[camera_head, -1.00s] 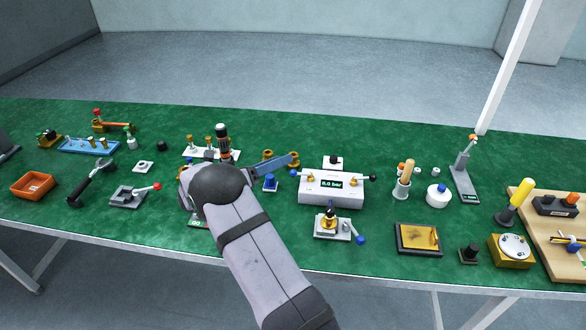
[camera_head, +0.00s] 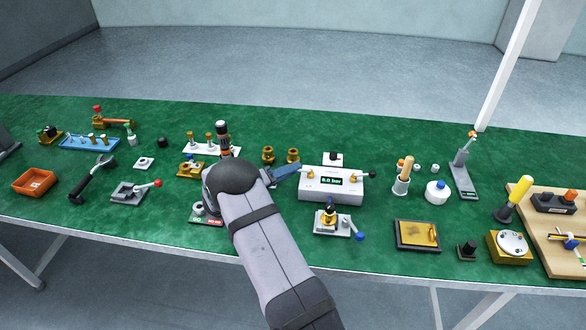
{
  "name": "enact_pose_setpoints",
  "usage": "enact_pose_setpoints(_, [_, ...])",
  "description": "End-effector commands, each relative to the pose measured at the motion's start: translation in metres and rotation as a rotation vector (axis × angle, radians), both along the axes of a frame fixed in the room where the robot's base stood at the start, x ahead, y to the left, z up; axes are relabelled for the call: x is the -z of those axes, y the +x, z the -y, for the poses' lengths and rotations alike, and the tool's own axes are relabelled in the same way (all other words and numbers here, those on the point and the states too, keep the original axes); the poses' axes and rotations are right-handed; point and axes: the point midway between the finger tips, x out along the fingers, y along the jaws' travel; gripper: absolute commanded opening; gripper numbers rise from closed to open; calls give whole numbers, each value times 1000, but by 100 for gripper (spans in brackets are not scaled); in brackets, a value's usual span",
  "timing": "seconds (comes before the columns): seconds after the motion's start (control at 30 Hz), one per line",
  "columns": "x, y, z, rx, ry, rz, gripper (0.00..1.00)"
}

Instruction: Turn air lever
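A white control box (camera_head: 331,190) stands near the middle of the green table. Its small green display (camera_head: 331,180) shows a bar reading, with the first digit hard to tell. A lever with a black ball end (camera_head: 372,175) sticks out at its right, on a gold fitting. A second gold fitting (camera_head: 310,174) sits at its left; any handle there is hidden by my gripper. My gripper (camera_head: 297,168) is at the upper left corner of the box, seen edge-on as a thin blue-grey shape. Its fingers are too small to tell open from shut, or touching from apart.
A gold-and-black part on a white plate (camera_head: 331,222) stands just in front of the box. Two brass parts (camera_head: 268,154) stand behind my gripper. A white plate with a tall black-and-orange tool (camera_head: 222,138) is behind my arm.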

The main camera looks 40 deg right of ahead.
Motion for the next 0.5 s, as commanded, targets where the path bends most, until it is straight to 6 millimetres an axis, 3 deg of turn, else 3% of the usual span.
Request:
enact_pose_setpoints(0.2, [4, 3, 20, 0, 0, 1, 38])
enact_pose_setpoints(0.5, [6, 3, 25, 0, 0, 1, 38])
